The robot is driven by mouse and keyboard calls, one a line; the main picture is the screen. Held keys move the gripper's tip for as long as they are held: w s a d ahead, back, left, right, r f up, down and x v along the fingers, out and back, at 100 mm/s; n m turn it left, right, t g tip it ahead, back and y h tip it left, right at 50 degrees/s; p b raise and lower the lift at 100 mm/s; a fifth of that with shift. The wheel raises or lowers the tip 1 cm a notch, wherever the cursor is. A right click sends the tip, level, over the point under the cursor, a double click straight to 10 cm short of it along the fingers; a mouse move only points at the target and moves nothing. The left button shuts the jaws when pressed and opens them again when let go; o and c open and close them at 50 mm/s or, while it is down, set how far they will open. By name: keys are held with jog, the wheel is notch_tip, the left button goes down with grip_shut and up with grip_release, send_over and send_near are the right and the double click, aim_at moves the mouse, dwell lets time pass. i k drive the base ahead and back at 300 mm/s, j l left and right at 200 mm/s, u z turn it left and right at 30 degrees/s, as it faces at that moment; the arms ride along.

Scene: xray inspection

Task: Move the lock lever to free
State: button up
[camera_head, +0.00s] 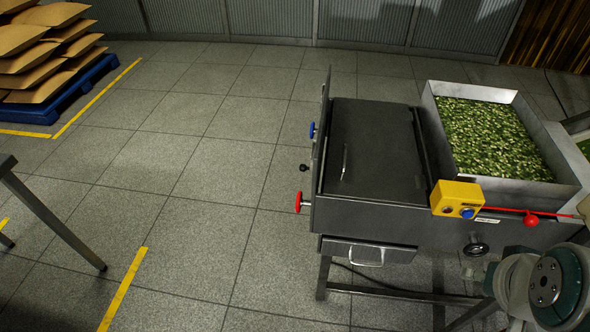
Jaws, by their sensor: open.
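A dark grey inspection machine (375,214) stands at the right of the head view. On its front side is a thin red lever with a red ball knob (531,218), lying nearly level to the right of a yellow control box (457,199). A small white label (487,221) sits just under the lever; its text is too small to read. Which lock position the lever is in, I cannot tell. Part of my arm shows at the lower right, close to the lever. My gripper is not in view.
A metal tray of green pieces (490,135) adjoins the machine. Red (298,202) and blue (312,131) knobs jut from its left end. A drawer handle (367,260) and black handwheel (477,249) are low on the front. Sacks (40,55) lie on a blue pallet. Floor between is clear.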

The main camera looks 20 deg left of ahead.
aim_at(304, 167)
jog(key=i+j+u, duration=0.15)
jog(key=j, duration=0.25)
jog(key=j+u, duration=0.15)
jog(key=j, duration=0.25)
jog(key=i+j+u, duration=0.2)
jog(key=j, duration=0.2)
jog(key=i+j+u, duration=0.15)
jog(key=j, duration=0.2)
jog(key=i+j+u, duration=0.15)
jog(key=j, duration=0.2)
